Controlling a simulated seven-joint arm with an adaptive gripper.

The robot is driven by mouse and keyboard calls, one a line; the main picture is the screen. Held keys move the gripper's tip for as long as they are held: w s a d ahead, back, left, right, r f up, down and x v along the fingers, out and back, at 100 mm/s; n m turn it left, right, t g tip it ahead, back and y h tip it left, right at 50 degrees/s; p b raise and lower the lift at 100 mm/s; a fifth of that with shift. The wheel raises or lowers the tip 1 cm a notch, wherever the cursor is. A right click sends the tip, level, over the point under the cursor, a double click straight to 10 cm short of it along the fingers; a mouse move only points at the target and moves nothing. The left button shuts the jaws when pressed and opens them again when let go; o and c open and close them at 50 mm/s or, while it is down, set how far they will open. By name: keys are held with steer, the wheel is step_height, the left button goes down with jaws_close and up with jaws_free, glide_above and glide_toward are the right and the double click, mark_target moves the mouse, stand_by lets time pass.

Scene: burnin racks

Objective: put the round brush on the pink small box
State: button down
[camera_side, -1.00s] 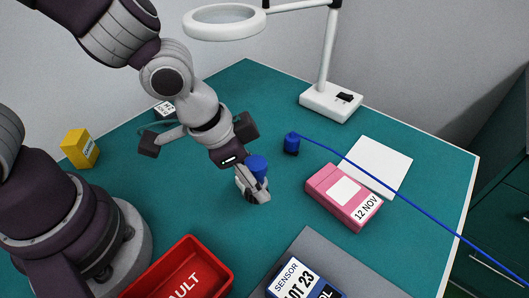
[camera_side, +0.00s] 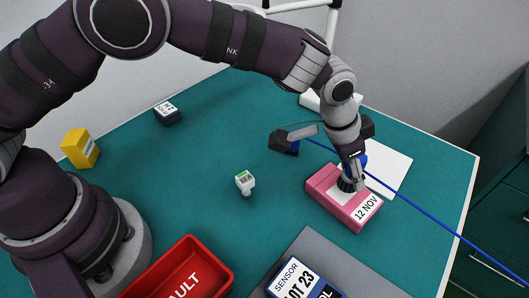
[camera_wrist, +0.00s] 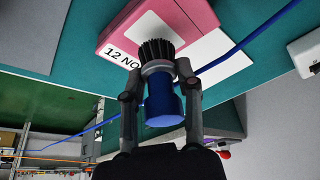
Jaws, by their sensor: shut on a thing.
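The round brush has a blue handle, a grey collar and black bristles (camera_wrist: 155,50). My gripper (camera_wrist: 158,75) is shut on it at the collar, one finger on each side. In the side view the brush (camera_side: 347,184) is over the top of the pink small box (camera_side: 322,190), bristles down, and my gripper (camera_side: 352,173) partly hides it. The pink box lies flat, with a white top label and "12 NOV" on its side; it also shows in the wrist view (camera_wrist: 118,28). I cannot tell whether the bristles touch the box.
A blue cable (camera_side: 420,212) runs behind the pink box, over a white sheet (camera_side: 392,165). A grey mat with a blue sensor box (camera_side: 300,282) and a red bin (camera_side: 190,262) are in front. A small white part (camera_side: 245,184) stands in the clear middle.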

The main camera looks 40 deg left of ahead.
steer(key=shift+f, duration=0.8)
steer(key=c, duration=0.8)
jaws_free()
steer(key=shift+f, duration=0.1)
steer(key=shift+o, duration=0.2)
steer(key=s+a+r+n, duration=0.15)
steer(key=a+r, duration=0.25)
steer(key=r, duration=0.4)
steer(key=s+a+r, duration=0.3)
steer(key=a+r, duration=0.1)
steer(key=r, duration=0.3)
steer(key=s+a+r+n+t+y, duration=0.1)
steer(key=s+a+n, duration=0.4)
steer(key=s+a, duration=0.8)
steer(key=a+t+y, duration=0.1)
steer(key=a, duration=0.1)
steer(key=shift+a+r+n+y, duration=0.3)
steer(key=shift+r+n, duration=0.05)
steer(key=shift+r, duration=0.05)
